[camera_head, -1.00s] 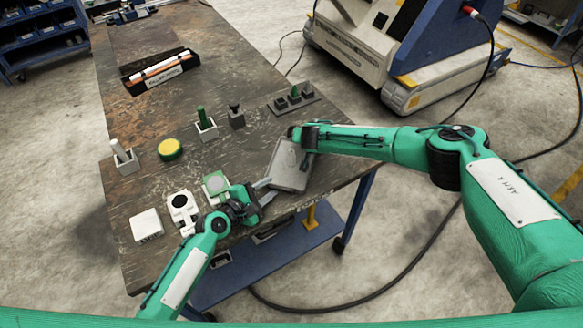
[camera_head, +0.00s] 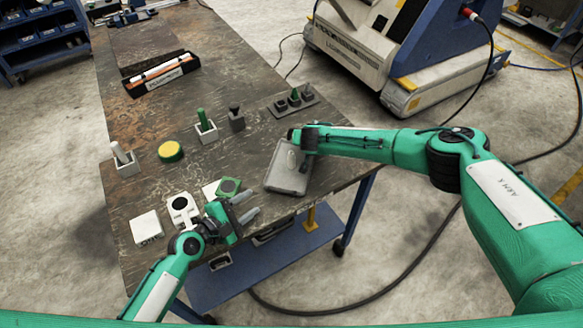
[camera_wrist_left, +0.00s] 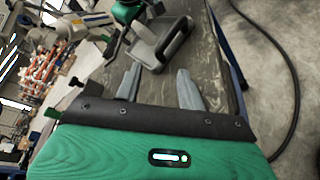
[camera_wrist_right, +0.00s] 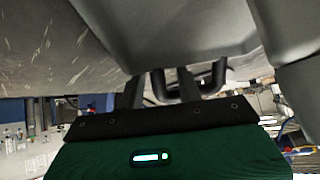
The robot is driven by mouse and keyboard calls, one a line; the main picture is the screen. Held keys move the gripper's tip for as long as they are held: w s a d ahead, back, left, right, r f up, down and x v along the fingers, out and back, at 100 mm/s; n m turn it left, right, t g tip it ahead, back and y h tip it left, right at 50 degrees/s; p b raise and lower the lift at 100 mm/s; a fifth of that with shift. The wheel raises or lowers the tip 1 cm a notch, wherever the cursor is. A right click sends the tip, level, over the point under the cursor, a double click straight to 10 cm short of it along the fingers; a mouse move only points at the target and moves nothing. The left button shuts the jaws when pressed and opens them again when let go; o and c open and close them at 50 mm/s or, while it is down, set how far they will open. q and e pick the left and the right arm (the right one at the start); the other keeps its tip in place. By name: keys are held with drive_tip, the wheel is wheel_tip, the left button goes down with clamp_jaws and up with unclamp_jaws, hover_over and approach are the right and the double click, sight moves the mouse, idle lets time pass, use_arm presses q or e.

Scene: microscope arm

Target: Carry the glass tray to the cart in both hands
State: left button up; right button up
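The grey tray (camera_head: 287,177) lies near the table's right edge in the head view. My right gripper (camera_head: 297,136) is at the tray's far end. In the right wrist view the tray (camera_wrist_right: 165,25) fills the top, with a dark handle (camera_wrist_right: 212,80) by the fingers; their grip is unclear. No cart is clearly identifiable.
A large machine (camera_head: 385,50) stands beyond. A blue lower shelf (camera_head: 275,262) shows below.

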use_arm(q)
drive_tip(key=shift+s+a, duration=0.1)
use_arm(e)
drive_tip(key=shift+s+r, duration=0.1)
drive_tip(key=shift+s, duration=0.1)
drive_tip(key=v, duration=1.1)
drive_tip(key=shift+s+r, duration=0.2)
use_arm(q)
drive_tip(key=shift+s, duration=0.1)
